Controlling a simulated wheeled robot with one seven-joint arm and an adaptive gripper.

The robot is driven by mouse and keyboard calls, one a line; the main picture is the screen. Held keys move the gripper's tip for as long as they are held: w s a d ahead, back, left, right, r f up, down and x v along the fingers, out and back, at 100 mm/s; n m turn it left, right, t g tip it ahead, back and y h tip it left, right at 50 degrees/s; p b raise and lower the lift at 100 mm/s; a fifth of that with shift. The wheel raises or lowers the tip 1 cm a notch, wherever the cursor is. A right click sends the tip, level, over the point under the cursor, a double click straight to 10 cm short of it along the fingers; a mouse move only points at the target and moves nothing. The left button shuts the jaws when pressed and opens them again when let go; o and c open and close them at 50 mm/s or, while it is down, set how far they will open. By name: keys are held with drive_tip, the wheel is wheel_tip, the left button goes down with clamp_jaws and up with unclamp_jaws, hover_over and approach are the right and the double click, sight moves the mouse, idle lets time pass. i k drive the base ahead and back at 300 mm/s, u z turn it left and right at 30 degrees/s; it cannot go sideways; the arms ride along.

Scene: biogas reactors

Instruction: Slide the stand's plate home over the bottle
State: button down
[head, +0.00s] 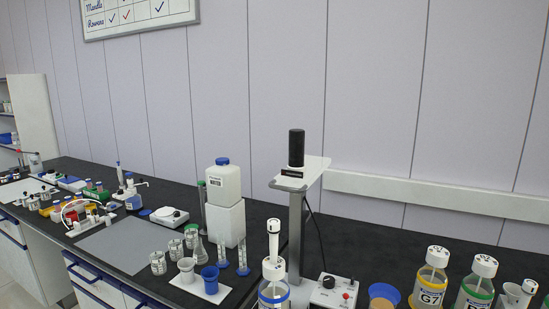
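The stand (296,237) is a grey upright column at the middle of the bench. Its flat white plate (314,169) sits at the top and bears a black cylindrical motor (296,147). A clear bottle (273,297) with a blue band stands low in front of the column, cut off by the bottom edge. Its white cap (273,268) carries a tall white tube (273,240), whose top is well below the plate in the picture. I cannot tell how the plate lines up with the bottle in depth. My gripper is not in view.
A control box (333,293) with knobs sits right of the column, with a black cable behind. Capped bottles, one labelled G7 (430,279), stand at the right. Dark bench right of the column is clear towards the wall.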

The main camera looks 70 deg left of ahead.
sight(303, 170)
drive_tip(key=u, duration=1.8)
